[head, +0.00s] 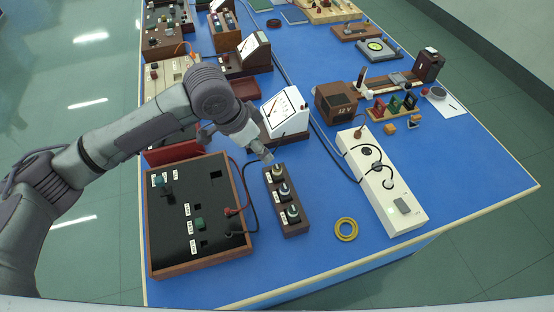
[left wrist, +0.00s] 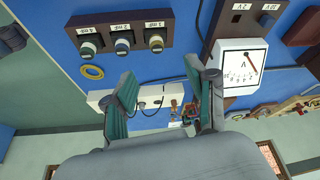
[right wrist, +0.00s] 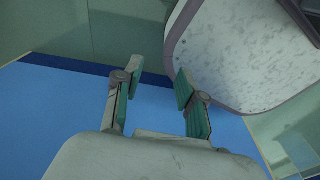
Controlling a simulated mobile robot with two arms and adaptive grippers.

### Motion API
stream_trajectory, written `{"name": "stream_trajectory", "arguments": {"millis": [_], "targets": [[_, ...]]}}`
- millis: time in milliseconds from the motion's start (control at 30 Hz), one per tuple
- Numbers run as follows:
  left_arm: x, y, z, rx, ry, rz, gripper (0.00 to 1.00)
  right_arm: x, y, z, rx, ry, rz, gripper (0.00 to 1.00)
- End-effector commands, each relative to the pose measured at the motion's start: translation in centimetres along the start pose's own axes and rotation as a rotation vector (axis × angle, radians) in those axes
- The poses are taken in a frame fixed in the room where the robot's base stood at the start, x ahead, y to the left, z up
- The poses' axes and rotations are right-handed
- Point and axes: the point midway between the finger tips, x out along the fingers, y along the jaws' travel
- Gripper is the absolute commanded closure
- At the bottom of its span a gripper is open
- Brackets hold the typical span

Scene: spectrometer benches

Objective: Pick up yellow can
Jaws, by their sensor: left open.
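A dark wooden block (head: 297,231) holds three small upright cans in a row, also in the left wrist view (left wrist: 105,22). The can at its far end looks yellowish (head: 278,172); in the left wrist view it appears as the rightmost can (left wrist: 156,43). The middle can (head: 285,190) looks bluish. The near can (head: 293,214) looks pale with a greenish tint. My left gripper (head: 265,155) is above and just beyond the far can, and its fingers are apart and empty (left wrist: 162,76). My right gripper (right wrist: 157,75) is open and empty, outside the head view.
A yellow ring (head: 346,229) lies on the blue table right of the block. A black-topped wooden box (head: 200,262) with wires stands left. A white meter (head: 284,108) stands behind the block. A white panel (head: 405,222) stands right. Bare table lies around the ring.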

Motion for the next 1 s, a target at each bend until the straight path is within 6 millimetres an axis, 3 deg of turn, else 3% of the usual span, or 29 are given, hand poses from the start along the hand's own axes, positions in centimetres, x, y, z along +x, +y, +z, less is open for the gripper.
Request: {"name": "stream_trajectory", "arguments": {"millis": [433, 667, 800, 1000], "targets": [[7.5, 0.1, 0.0, 0.000, -0.002, 0.002, 0.43, -0.9, -0.4, 3.2, 0.000, -0.048, -0.005, 0.60], [9.1, 0.1, 0.0, 0.001, -0.003, 0.002, 0.43, -1.3, 0.1, 1.7, -0.001, -0.028, 0.000, 0.60], [11.3, 0.1, -0.1, 0.001, -0.004, 0.001, 0.43, -2.1, 0.2, 0.8, -0.001, -0.013, 0.002, 0.60], [13.4, 0.1, 0.0, 0.001, -0.002, 0.001, 0.43, -2.1, 0.1, 0.9, -0.001, -0.015, 0.001, 0.60]]}}
